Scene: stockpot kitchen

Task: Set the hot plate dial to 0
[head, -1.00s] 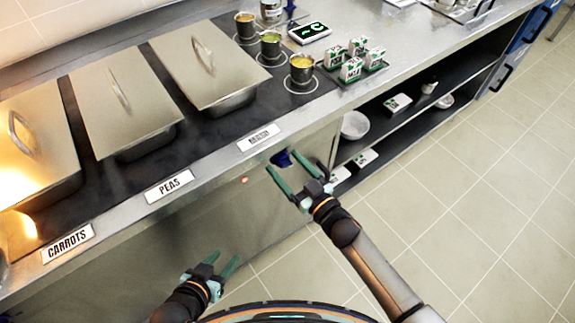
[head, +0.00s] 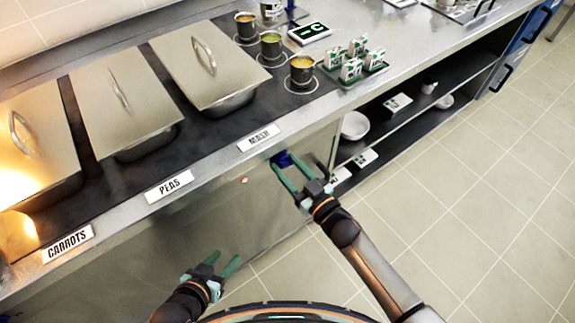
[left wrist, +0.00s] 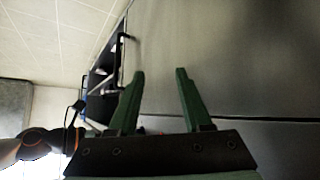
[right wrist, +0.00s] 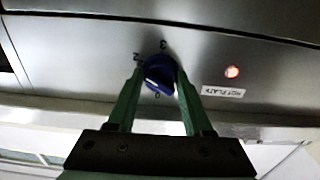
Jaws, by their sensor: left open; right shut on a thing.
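The blue hot plate dial (right wrist: 157,72) sits on the steel front panel, with the marks 2, 3 and 0 showing around it in the right wrist view. Its pointer setting is hard to tell. In the head view the dial (head: 281,158) shows under the counter edge, below the MASH label. My right gripper (head: 284,161) is shut on the dial, one finger on each side. A HOT PLATE label (right wrist: 223,92) and a lit red lamp (right wrist: 232,72) are beside it. My left gripper (head: 224,258) is open and empty, low in front of the cabinet.
Lidded pans (head: 205,62) stand on the dark hot plate top above. Open shelves (head: 430,110) lie right of the panel. The tiled floor is clear.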

